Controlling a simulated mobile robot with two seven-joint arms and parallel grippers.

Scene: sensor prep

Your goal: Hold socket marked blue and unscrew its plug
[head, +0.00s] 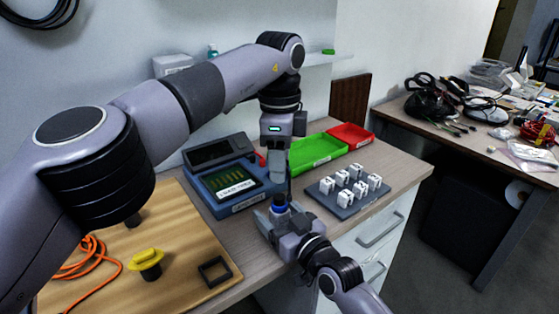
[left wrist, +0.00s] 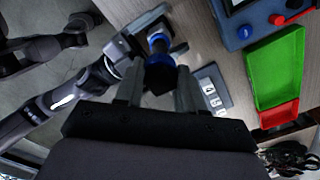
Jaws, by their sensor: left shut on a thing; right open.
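My left gripper (head: 277,182) points down and is shut on a dark plug, which shows between its fingers in the left wrist view (left wrist: 159,76). The blue-marked socket (head: 279,204) is directly below the plug, and its blue collar shows in the left wrist view (left wrist: 158,42). I cannot tell whether plug and socket are still joined. My right gripper (head: 281,213) comes from the lower right and is open, with its jaws around the socket's lower part. It also shows in the left wrist view (left wrist: 160,35). The socket's lower end is hidden.
A blue device with a screen (head: 232,186) stands behind left. Green (head: 318,152) and red (head: 350,135) trays lie behind right. A grey rack (head: 345,208) holds several white blocks. A wooden board (head: 185,285) carries a yellow-topped part (head: 146,258), a black square frame (head: 215,271) and orange cable (head: 95,262).

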